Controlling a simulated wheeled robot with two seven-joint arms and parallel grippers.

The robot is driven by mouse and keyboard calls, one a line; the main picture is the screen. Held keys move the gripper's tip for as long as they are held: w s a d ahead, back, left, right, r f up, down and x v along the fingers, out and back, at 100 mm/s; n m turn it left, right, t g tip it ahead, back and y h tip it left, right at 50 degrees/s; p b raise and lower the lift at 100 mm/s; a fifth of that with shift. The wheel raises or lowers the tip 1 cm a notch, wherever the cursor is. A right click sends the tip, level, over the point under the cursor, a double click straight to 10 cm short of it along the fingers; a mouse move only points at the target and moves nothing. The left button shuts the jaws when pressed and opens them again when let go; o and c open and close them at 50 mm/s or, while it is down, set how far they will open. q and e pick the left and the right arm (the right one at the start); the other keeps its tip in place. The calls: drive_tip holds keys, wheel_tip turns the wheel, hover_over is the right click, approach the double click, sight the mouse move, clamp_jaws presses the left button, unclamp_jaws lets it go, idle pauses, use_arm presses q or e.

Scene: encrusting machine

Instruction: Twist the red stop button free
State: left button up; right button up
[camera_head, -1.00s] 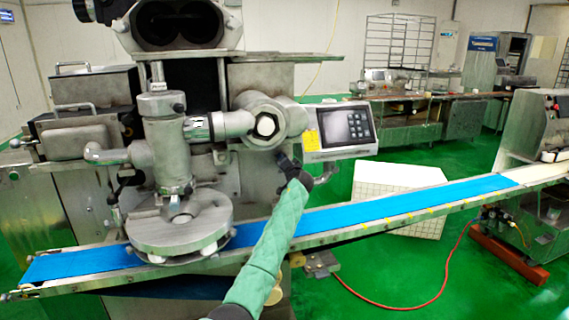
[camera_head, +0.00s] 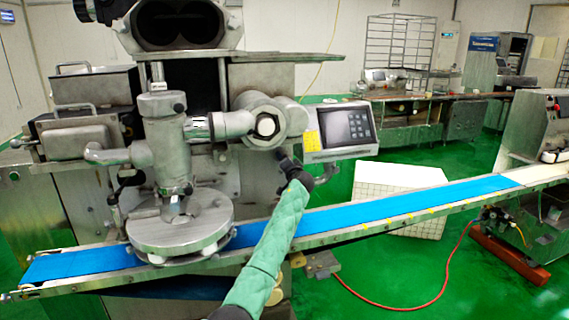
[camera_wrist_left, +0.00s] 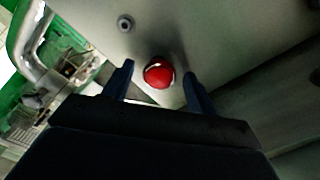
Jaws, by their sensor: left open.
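The red stop button (camera_wrist_left: 158,76) is a round, glossy red knob on a grey metal panel (camera_wrist_left: 225,30) in the left wrist view. My left gripper (camera_wrist_left: 158,68) is open, with one dark finger to each side of the button. Gaps show between both fingers and the button; I cannot tell how far the fingertips reach past it. In the head view my left arm, in a green sleeve, reaches up to just below the control box (camera_head: 338,130). There the button and fingertips cannot be made out. My right gripper is not in view.
A small round metal fitting (camera_wrist_left: 125,23) sits on the panel, up and left of the button. In the head view a blue conveyor belt (camera_head: 400,205) runs beneath and behind my arm. The encrusting machine's round metal plate (camera_head: 180,232) is to the left.

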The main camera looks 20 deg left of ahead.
use_arm(q)
drive_tip(key=b+v, duration=0.1)
drive_tip(key=v, duration=0.6)
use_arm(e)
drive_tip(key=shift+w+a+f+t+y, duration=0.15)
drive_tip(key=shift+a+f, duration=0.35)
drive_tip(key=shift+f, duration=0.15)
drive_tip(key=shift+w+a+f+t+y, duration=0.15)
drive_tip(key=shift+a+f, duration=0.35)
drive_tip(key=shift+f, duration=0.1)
use_arm(q)
drive_tip(key=shift+s+d, duration=0.1)
drive_tip(key=shift+s, duration=0.05)
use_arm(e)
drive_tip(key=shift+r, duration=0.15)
